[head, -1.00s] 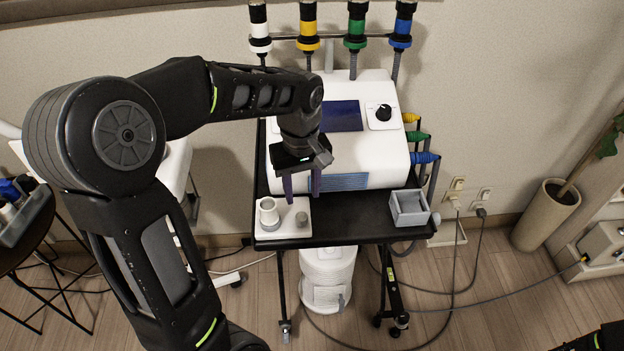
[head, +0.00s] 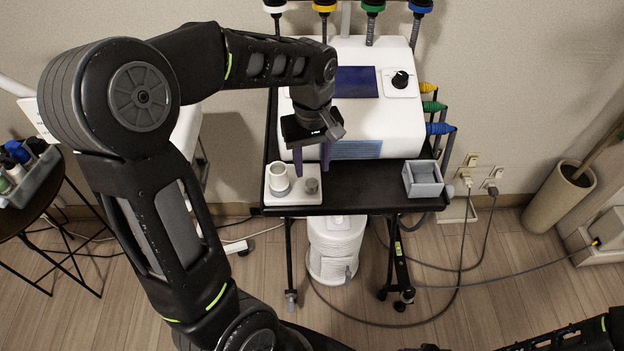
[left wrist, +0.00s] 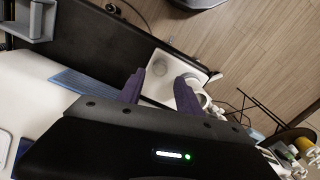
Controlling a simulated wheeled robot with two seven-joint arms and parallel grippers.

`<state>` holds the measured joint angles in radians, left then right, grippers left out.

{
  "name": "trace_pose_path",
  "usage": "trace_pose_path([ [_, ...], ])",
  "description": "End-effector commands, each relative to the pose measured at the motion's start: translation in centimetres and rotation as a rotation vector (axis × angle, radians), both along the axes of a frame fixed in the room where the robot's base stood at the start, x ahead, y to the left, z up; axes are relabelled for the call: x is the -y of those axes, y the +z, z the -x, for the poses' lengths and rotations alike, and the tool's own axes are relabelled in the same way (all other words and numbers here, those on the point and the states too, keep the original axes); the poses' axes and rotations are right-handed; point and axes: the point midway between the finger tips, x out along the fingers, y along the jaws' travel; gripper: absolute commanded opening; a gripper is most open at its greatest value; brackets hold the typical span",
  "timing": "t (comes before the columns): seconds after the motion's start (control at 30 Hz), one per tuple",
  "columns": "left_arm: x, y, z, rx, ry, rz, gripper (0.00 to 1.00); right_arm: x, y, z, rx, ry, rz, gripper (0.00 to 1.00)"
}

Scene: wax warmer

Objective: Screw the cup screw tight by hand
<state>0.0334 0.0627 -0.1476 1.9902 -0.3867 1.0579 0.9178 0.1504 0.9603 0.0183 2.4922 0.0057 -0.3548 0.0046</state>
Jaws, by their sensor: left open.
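A white base plate (head: 290,198) sits on the front left of the black cart top. A small grey knob-like screw (head: 312,186) stands upright on its right half, and a white cup (head: 279,176) with a grey lower ring stands to its left. My left gripper (head: 311,166) points down just behind and above the screw, its purple fingers apart and empty. In the left wrist view, the screw (left wrist: 160,68) shows beyond the gap between the fingers (left wrist: 160,90), apart from both. The cup (left wrist: 201,98) is partly hidden by the right finger. My right gripper is out of view.
The white warmer unit (head: 400,130) stands close behind my left gripper. A grey open box (head: 423,180) sits on the cart's right side. The black cart top (head: 365,190) is clear between plate and box. Coloured handles (head: 372,20) rise at the back.

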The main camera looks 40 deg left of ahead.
Motion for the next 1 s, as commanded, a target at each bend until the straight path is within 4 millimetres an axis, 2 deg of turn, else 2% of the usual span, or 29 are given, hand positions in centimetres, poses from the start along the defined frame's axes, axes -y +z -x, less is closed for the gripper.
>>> trace_pose_path([
  [0.03,0.0,-0.8,0.0,-0.001,0.0,0.0,0.42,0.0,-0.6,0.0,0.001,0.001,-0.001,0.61],
  [0.53,0.0,-4.8,0.0,0.0,0.0,0.0,0.42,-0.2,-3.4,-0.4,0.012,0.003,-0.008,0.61],
  [0.93,0.0,-4.8,0.0,0.0,0.0,0.0,0.42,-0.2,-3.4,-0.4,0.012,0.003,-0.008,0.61],
  [1.0,0.0,-4.8,0.0,0.0,0.0,0.0,0.37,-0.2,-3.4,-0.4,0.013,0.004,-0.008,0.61],
])
